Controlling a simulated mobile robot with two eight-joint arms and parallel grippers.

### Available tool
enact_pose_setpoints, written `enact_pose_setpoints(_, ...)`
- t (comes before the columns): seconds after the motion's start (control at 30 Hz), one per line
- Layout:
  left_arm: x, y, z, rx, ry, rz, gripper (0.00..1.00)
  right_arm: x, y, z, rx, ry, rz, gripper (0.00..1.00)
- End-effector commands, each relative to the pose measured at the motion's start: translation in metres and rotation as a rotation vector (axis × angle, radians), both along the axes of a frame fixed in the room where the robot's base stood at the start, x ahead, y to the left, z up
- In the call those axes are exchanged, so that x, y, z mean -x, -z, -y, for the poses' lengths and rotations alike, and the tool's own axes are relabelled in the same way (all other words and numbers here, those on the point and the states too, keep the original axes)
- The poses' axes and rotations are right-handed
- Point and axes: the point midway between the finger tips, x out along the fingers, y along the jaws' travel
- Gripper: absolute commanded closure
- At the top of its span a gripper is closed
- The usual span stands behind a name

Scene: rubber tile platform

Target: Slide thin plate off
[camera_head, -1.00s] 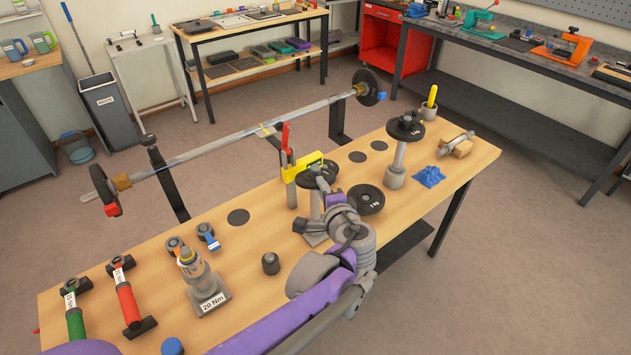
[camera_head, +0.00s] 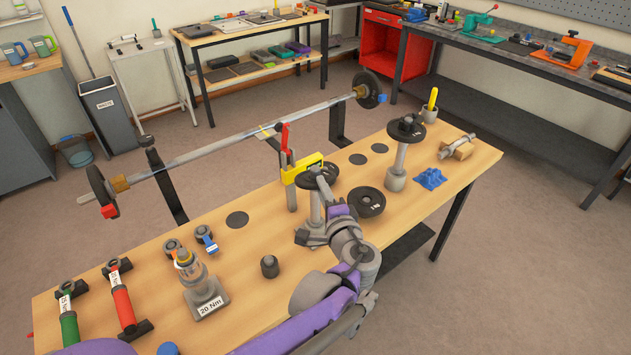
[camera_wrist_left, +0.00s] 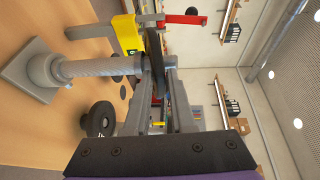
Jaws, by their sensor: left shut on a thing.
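A black plate (camera_head: 312,178) lies flat on top of a grey post stand (camera_head: 314,208) in the middle of the wooden table. My left gripper (camera_head: 323,179) is at this plate's near right edge. In the left wrist view the plate (camera_wrist_left: 154,52) shows edge-on as a dark strip between my fingertips (camera_wrist_left: 161,72), shut on it. The grey post (camera_wrist_left: 95,67) stands close beside the fingers. A yellow clamp (camera_head: 298,173) with a red handle (camera_head: 285,137) reaches over the plate's left side; whether it touches is unclear. My right gripper is out of view.
Another black plate (camera_head: 367,202) lies on the table to the right. A second post stand (camera_head: 397,172) carries a dark plate.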

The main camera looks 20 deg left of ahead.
Motion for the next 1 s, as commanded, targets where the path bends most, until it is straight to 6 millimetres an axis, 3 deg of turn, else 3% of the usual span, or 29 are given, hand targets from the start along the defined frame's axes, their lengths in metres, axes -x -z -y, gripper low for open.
enact_pose_setpoints(0.03,-0.003,-0.007,-0.001,-0.020,-0.001,0.008,1.00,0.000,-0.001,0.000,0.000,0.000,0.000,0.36)
enact_pose_setpoints(1.0,-0.002,-0.006,-0.002,-0.106,-0.008,0.163,1.00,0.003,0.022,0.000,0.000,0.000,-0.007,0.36)
